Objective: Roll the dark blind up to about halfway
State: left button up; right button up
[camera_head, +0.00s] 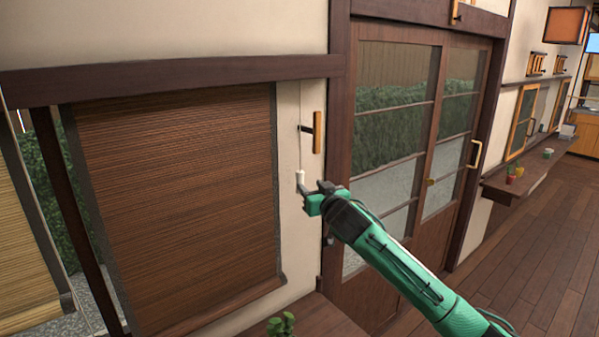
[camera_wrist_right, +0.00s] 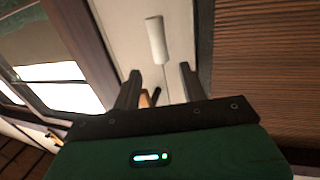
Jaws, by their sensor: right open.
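The dark brown slatted blind (camera_head: 180,200) hangs lowered over its window in the head view, its bottom edge near the sill. It also fills the right side of the right wrist view (camera_wrist_right: 265,65). A thin cord hangs on the wall at the blind's right, with a white pull (camera_head: 300,178) at its end. My right gripper (camera_head: 307,190) is open, close to the pull. In the right wrist view, the white pull (camera_wrist_right: 156,40) shows ahead of the open fingertips (camera_wrist_right: 160,72), lined up with the gap; contact is not visible. My left gripper is out of view.
A wooden wall handle (camera_head: 318,132) sits just right of the cord. A glazed sliding door (camera_head: 395,140) stands further right. A lighter blind (camera_head: 22,230) hangs at the far left. A green plant (camera_head: 281,325) is at the bottom, by a wooden ledge (camera_head: 325,318).

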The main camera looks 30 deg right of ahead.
aim_at(302, 177)
jog(key=w+p, duration=0.1)
jog(key=w, duration=0.1)
jog(key=w+d+p, duration=0.1)
jog(key=w, duration=0.2)
jog(key=w+p, duration=0.1)
jog(key=w, duration=0.1)
jog(key=shift+w+d+r, duration=0.1)
jog(key=shift+w+d, duration=0.05)
jog(key=shift+w, duration=0.15)
jog(key=shift+w+d+p, duration=0.1)
jog(key=shift+w+p, duration=0.2)
jog(key=shift+w, duration=0.25)
jog(key=shift+f, duration=0.2)
grip_shut()
